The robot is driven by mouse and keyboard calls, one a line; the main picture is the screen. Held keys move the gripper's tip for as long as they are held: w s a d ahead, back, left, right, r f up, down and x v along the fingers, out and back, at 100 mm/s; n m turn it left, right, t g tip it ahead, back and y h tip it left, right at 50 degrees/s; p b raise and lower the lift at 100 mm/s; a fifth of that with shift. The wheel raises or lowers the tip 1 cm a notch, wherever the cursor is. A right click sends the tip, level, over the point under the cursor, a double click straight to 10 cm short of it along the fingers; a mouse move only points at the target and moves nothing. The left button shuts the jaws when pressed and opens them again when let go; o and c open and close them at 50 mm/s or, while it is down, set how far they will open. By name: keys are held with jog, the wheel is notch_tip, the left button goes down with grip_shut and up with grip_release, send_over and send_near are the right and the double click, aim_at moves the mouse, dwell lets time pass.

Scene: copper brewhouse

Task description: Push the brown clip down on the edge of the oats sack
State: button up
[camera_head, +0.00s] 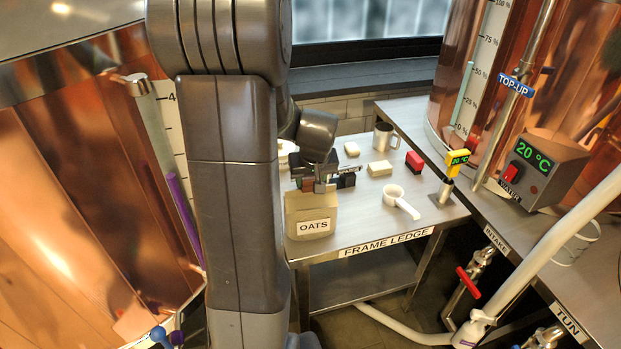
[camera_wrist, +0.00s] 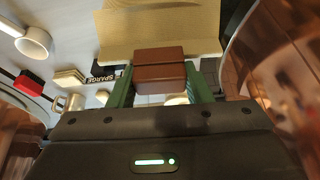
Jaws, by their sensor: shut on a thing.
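The tan oats sack (camera_head: 305,212) stands upright at the front left of the frame ledge, its OATS label facing out. It also fills the top of the wrist view (camera_wrist: 150,28). My gripper (camera_head: 317,183) is right above the sack's top edge. In the wrist view the green fingers of my gripper (camera_wrist: 160,80) are shut on the brown clip (camera_wrist: 158,70), one finger on each side. The clip (camera_head: 308,184) lies at the sack's edge and overlaps it in the wrist view. How far it sits over the edge is hidden.

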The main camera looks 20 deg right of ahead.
jog(key=o, duration=0.8)
jog(key=shift+s+a+f, duration=0.1)
jog(key=shift+s+f, duration=0.1)
jog(key=shift+f, duration=0.2)
jog(key=shift+o, duration=1.2)
jog(key=shift+s+f, duration=0.1)
jog(key=shift+r, duration=0.4)
jog(key=v, duration=1.3)
jog(key=shift+d+r, duration=0.25)
jog(key=shift+r, duration=0.25)
jog(key=x, duration=1.4)
jog(key=shift+a+f, duration=0.1)
jog(key=shift+a, duration=0.1)
jog(key=shift+r+p, duration=0.5)
jog(key=shift+p, duration=0.05)
